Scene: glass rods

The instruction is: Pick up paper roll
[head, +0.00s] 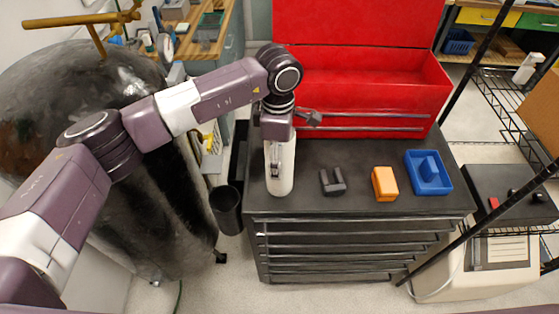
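The paper roll (285,180) is a white upright cylinder at the left end of the dark cabinet top. My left arm reaches in from the left. My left gripper (276,158) points down at the upper part of the roll and overlaps it. A dark finger shows against the roll's front. The gripper hides the roll's top, and I cannot tell whether its fingers press on the roll. The roll appears to stand on the cabinet top. My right gripper is not in view.
On the cabinet top (400,155) are a dark grey block-shaped object (332,182), an orange block (384,184) and a blue tray-like object (428,174). An open red toolbox (375,85) stands behind. A black bin (226,208) and a large dark tank (150,200) are left.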

